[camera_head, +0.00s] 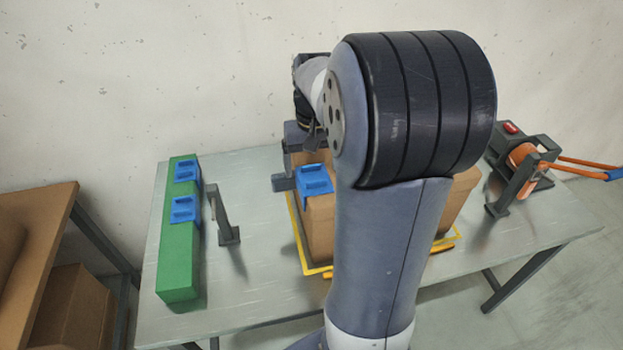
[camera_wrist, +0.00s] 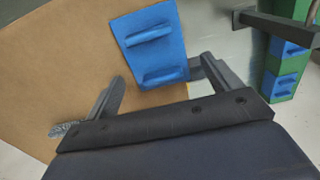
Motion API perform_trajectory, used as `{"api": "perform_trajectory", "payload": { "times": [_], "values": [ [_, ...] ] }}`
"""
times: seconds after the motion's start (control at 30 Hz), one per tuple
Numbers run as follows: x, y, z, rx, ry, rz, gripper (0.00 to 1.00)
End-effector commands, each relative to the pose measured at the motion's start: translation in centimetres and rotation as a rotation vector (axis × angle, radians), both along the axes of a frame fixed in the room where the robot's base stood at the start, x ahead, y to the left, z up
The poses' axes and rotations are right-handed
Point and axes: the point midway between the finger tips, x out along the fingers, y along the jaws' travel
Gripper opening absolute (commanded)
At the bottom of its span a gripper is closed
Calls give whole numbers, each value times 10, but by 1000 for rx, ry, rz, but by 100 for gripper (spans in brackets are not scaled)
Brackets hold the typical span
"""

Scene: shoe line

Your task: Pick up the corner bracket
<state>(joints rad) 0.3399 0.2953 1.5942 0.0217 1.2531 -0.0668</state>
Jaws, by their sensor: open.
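A blue corner bracket (camera_head: 314,180) with two raised ribs sits on the top edge of a cardboard box (camera_head: 320,228). In the wrist view the bracket (camera_wrist: 150,45) lies ahead of my gripper (camera_wrist: 162,71). My gripper is open, with one finger left of the bracket and the other near its lower right corner. Nothing is held. I cannot tell whether the right finger touches the bracket. Two more blue brackets sit on a green block (camera_head: 178,262), the upper one (camera_head: 186,171) behind the lower one (camera_head: 185,210).
A grey post (camera_head: 225,215) stands between the green block and the box. Yellow edging (camera_head: 316,269) surrounds the box's base on the metal table (camera_head: 250,300). A dark fixture (camera_head: 517,180) with orange parts stands at right. My arm hides much of the box.

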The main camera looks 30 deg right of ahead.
Motion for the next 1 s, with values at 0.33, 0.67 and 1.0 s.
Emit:
{"api": "perform_trajectory", "payload": {
  "times": [0.33, 0.67, 1.0],
  "values": [
    [0, 0, 0, 0, 0, 0, 63],
    [0, 0, 1, 0, 0, 0, 36],
    [1, 0, 12, -1, -4, 0, 36]
  ]
}}
